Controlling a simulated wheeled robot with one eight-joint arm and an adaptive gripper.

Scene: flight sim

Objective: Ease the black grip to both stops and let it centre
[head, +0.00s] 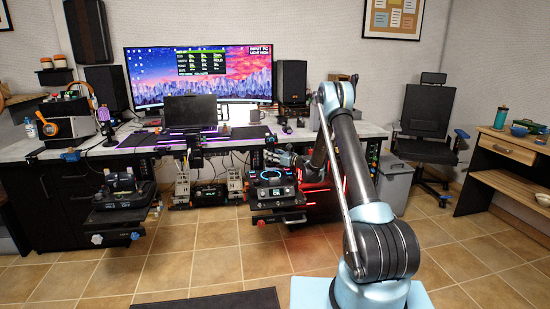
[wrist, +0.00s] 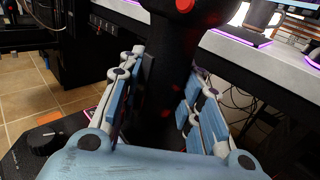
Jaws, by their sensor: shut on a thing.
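The black grip (wrist: 178,35) is an upright stick with red buttons near its top. It fills the middle of the wrist view, and its top is cut off by the upper edge. My gripper (wrist: 168,68) has its blue-and-white fingers on both sides of the shaft and is shut on it. In the head view my gripper (head: 277,157) is at the stick base (head: 272,182), which has a glowing blue ring and a small lit display. The grip itself is small and mostly hidden there. Its tilt is hard to judge.
A black knob (wrist: 42,142) sits on a panel left of my gripper. Behind are the desk (head: 228,133), a wide monitor (head: 200,75) and a laptop (head: 192,110). Another control unit (head: 122,190) is mounted at the left. A grey bin (head: 396,185) stands right of my arm.

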